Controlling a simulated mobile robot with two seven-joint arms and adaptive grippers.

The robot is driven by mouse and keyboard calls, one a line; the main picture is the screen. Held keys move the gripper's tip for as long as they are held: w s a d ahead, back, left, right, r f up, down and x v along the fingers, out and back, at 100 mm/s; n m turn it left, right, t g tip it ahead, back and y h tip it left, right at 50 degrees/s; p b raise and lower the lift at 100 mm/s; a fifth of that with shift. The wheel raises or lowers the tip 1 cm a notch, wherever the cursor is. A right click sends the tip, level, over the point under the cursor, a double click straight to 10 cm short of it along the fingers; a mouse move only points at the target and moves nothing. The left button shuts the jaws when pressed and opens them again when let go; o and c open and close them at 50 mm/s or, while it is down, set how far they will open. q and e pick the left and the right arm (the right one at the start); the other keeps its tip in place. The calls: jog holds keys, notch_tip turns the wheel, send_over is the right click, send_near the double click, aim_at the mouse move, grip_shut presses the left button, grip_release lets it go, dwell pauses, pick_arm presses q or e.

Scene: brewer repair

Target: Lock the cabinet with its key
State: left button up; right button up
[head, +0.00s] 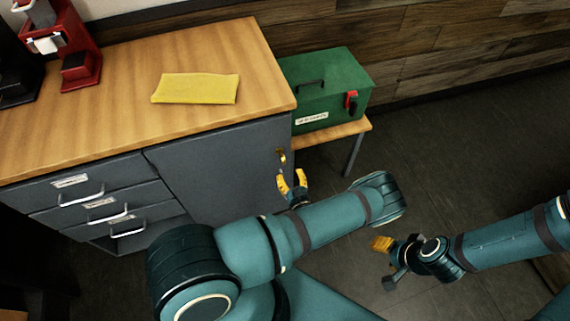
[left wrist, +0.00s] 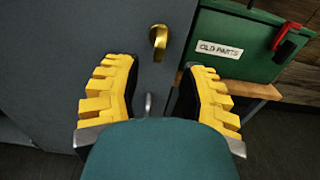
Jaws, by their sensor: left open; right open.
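The grey cabinet door (head: 215,172) stands under the wooden counter and looks closed. A small brass piece (head: 282,157) is on its right edge. It also shows in the left wrist view (left wrist: 159,38), sticking out from the door; I cannot clearly tell key from lock. A small silver piece (left wrist: 148,104) is below it, partly hidden by my wrist. My left gripper (head: 292,181) is open and empty just below the brass piece, its yellow fingers (left wrist: 156,85) apart and pointing at the door. My right gripper (head: 385,262) is open and empty over the floor at the right.
A green toolbox (head: 325,90) labelled "OLD PARTS" sits on a low wooden bench (head: 345,131) right of the cabinet. A yellow cloth (head: 196,88) and a red machine (head: 72,50) are on the counter (head: 120,120). Drawers (head: 95,190) are left of the door. Floor at right is clear.

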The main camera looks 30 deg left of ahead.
pick_arm(q)
jog(key=shift+v, duration=1.45)
jog(key=s+a+f+n+g, duration=0.1)
jog(key=s+a+n+g, duration=0.3)
jog(key=s+n+g, duration=0.45)
jog(key=s+d+n+g+h, duration=0.75)
jog(key=s+g, duration=0.25)
jog(key=s, duration=0.2)
jog(key=w+d+r+n+t+h, duration=0.25)
jog(key=d+r+n+h, duration=0.3)
jog(key=d+h, duration=0.4)
jog(key=w+d+r+n+t, duration=0.1)
jog(key=w+r+n+t, duration=0.4)
jog(key=w+r+n, duration=0.1)
jog(key=shift+w+r+t, duration=0.3)
jog(key=shift+w+t, duration=0.1)
jog(key=shift+w, duration=0.35)
